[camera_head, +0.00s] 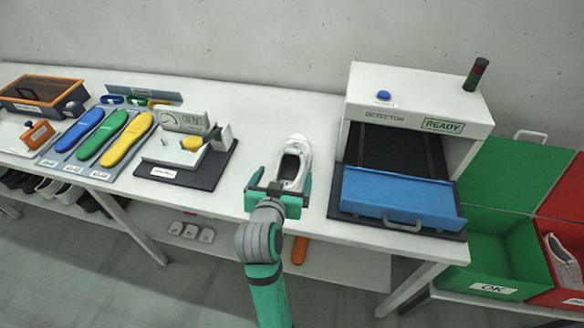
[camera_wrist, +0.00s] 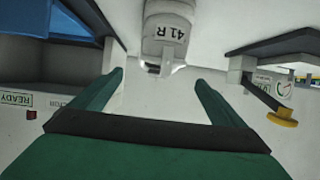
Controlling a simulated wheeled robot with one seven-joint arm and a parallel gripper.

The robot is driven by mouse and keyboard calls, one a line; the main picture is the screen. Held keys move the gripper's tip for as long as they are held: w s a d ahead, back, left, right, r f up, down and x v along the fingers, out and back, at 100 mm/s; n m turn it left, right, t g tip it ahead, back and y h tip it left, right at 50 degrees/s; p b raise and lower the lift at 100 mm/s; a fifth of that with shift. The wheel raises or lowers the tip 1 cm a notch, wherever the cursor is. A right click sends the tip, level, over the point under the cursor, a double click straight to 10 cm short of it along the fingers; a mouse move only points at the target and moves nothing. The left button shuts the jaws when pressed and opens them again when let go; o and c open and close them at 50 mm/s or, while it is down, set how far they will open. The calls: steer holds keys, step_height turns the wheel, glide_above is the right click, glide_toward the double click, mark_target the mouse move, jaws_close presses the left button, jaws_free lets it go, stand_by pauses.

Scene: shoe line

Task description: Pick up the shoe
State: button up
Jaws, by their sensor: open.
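A white shoe (camera_head: 293,160) with a dark opening stands on the white table, its heel toward my arm in the head view. In the wrist view the shoe (camera_wrist: 165,35) shows a grey heel patch marked "41 R". My gripper (camera_head: 280,185) is green and open at the heel end of the shoe. In the wrist view its two fingers (camera_wrist: 158,78) are spread wide with the heel at the gap between them. I cannot tell whether either finger touches the shoe.
Right of the shoe is a white detector (camera_head: 415,95) reading "READY" with a blue tray (camera_head: 400,195). Left is a dark-based gauge station (camera_head: 185,165), with blue, green and yellow insoles beyond. A green "OK" bin (camera_head: 495,255) and a red bin (camera_head: 560,295) stand at far right.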

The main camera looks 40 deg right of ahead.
mark_target(289, 181)
steer(key=shift+x, duration=1.2)
steer(key=shift+w+d+f, duration=0.15)
steer(key=shift+d+f, duration=0.05)
steer(key=shift+d, duration=0.1)
steer(key=shift+x, duration=2.4)
steer(key=shift+f, duration=0.1)
steer(key=c, duration=1.8)
steer(key=shift+w, duration=0.15)
